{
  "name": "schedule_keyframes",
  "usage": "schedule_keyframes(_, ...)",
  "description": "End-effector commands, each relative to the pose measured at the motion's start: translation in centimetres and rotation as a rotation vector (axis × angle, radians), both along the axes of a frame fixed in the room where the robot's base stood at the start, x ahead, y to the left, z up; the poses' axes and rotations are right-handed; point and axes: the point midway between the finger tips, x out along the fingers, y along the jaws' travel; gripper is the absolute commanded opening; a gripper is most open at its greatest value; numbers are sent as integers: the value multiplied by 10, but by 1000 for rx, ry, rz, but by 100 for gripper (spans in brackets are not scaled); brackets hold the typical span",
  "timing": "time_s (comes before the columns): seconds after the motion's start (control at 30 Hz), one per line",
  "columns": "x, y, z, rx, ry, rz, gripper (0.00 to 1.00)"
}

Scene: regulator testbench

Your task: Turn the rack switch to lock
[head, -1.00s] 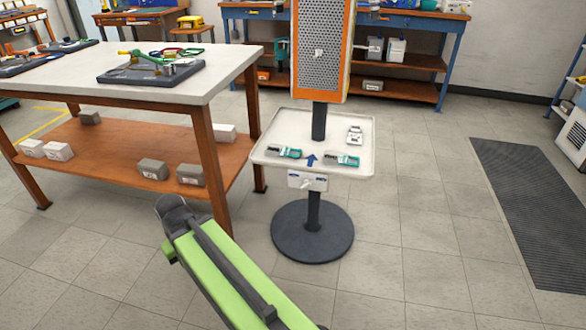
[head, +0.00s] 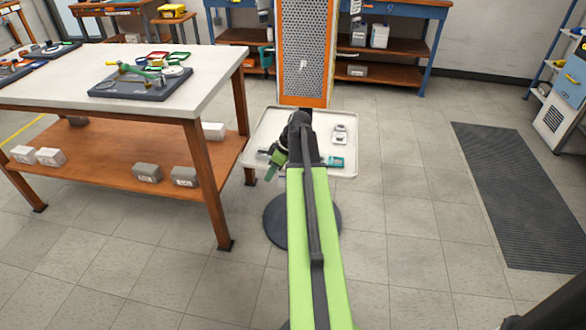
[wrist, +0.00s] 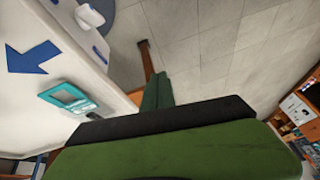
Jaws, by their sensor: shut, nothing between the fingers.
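The orange-framed rack panel (head: 302,50) stands on a post behind a white tray (head: 345,112). A small white knob (head: 304,65) sits on its perforated face. A white switch-like knob (wrist: 90,16) shows at the tray's front in the wrist view; my arm hides that front in the head view. I cannot read any switch label or setting. My gripper (head: 273,166) is over or just before the tray's front left part, pointing down-left. In the wrist view its green fingers (wrist: 158,92) are together and empty, apart from the white knob.
A teal-and-black device (head: 333,162) and a white device (head: 340,134) lie on the tray. A blue arrow (wrist: 36,57) marks its surface. A workbench (head: 205,95) stands close on the left. The floor on the right is open, with a dark mat (head: 520,190).

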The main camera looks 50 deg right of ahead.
Motion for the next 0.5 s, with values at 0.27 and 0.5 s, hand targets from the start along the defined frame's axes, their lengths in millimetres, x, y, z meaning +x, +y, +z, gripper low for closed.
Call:
schedule_keyframes(0.27,-48,-100,39,-48,-159,69,0)
schedule_keyframes(0.5,-47,-99,31,-50,-163,74,0)
